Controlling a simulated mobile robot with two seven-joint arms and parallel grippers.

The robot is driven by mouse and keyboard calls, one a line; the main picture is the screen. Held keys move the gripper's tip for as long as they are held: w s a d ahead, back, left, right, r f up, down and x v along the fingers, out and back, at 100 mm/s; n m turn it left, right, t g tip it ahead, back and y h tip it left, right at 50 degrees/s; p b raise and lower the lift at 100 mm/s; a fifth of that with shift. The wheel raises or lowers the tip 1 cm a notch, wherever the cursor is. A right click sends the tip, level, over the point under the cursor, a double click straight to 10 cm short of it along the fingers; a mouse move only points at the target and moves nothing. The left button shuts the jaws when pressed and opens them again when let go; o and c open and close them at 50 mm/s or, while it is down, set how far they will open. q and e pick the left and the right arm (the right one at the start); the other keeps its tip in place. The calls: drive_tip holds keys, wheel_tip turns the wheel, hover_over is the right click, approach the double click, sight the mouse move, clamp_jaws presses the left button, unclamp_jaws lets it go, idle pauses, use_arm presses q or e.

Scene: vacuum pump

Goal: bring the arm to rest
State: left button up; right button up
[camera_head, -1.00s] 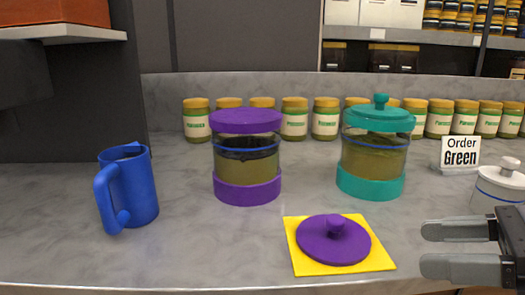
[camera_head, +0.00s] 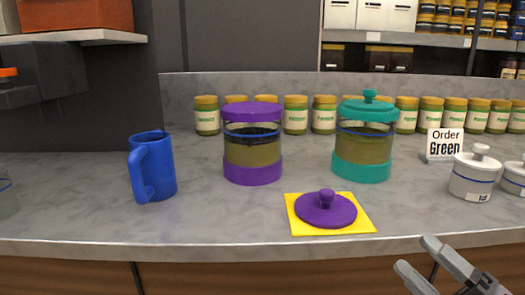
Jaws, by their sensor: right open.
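My right gripper (camera_head: 433,264) is at the lower right of the head view, in front of the counter's front edge. Its two grey fingers are apart with nothing between them. My left gripper is not in view. The purple-based jar (camera_head: 253,170) stands upright with a purple top, dark and yellowish contents inside. The green jar (camera_head: 363,150) stands to its right with a teal knobbed lid on. A purple knobbed lid (camera_head: 326,211) lies on a yellow square (camera_head: 365,228) near the front edge.
A blue mug (camera_head: 158,170) stands at the left. White lidded pots (camera_head: 473,178) and an "Order Green" sign (camera_head: 444,144) stand at the right. A row of yellow-lidded jars (camera_head: 296,116) lines the back. The grey counter (camera_head: 215,215) is clear at front left.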

wheel_tip(320, 180, down, 20)
drive_tip(key=s+d+m+g+h, duration=0.1)
drive_tip(key=s+m+g+h, duration=0.1)
drive_tip(key=m+h, duration=1.15)
drive_tip(key=s+a+f+m+g+y, duration=0.2)
drive_tip(key=s+a+f+m+g, duration=0.1)
drive_tip(key=s+f+m, duration=0.3)
drive_tip(key=s+a+f+m+g+y, duration=0.1)
drive_tip(key=s+a+f+m+g, duration=0.3)
drive_tip(key=f, duration=0.4)
wheel_tip(320, 180, up, 15)
drive_tip(key=d+n+t+p, duration=0.1)
drive_tip(key=d+p, duration=0.1)
drive_tip(key=p, duration=1.5)
drive_tip(key=shift+s+d+t, duration=0.2)
drive_tip(key=shift+t, duration=0.1)
